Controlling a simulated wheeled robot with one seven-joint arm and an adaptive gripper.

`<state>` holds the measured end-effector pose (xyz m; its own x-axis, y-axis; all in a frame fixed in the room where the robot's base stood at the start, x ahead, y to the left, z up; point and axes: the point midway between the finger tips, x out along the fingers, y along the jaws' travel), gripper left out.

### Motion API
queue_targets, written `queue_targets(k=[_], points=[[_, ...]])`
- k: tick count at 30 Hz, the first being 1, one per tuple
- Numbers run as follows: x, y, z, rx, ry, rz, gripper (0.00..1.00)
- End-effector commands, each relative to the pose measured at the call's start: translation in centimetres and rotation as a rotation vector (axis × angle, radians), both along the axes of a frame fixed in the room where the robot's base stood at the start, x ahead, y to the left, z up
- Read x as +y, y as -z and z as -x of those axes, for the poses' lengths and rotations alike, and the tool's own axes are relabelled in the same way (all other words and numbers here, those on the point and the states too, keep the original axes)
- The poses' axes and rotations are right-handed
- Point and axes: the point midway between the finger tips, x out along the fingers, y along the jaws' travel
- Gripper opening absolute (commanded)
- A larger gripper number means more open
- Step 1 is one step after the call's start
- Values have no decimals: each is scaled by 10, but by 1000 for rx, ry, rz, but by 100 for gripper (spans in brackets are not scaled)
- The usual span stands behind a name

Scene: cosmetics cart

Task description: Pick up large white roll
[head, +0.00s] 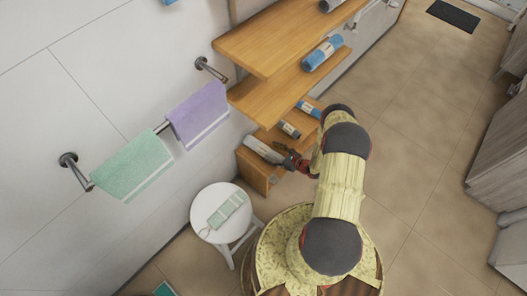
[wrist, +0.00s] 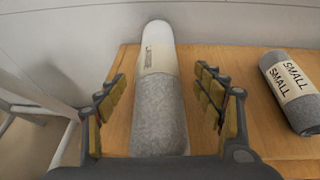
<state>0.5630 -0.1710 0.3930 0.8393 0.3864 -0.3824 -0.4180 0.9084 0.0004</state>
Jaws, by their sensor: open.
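The large white roll (wrist: 158,52) lies on the low wooden shelf, pointing away from me in the wrist view. Its far part is white with small dark print, and its near part is grey. In the head view the roll (head: 263,149) is on the bottom shelf near the wall. My gripper (wrist: 158,112) is open, with one padded finger to each side of the roll's grey part. I cannot tell whether the fingers touch it. In the head view my gripper (head: 293,162) is at the roll's near end.
A grey roll marked SMALL (wrist: 292,88) lies to the right on the same shelf (wrist: 232,62). More rolls lie further along, including a blue one (head: 308,109). Higher wooden shelves (head: 270,90) overhang. A white stool (head: 205,233) stands left, below a towel rail.

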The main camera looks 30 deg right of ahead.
Motion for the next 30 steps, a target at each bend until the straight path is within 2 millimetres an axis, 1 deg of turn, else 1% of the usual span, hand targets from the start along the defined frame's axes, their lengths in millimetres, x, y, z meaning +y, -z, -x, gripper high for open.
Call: queue_targets(k=[1, 6, 9, 15, 30], points=[[6, 4, -7, 0, -4, 0, 68], [15, 11, -24, 0, -2, 0, 68], [16, 12, -28, 0, -1, 0, 68], [16, 11, -28, 0, -1, 0, 68], [16, 11, -28, 0, -1, 0, 40]])
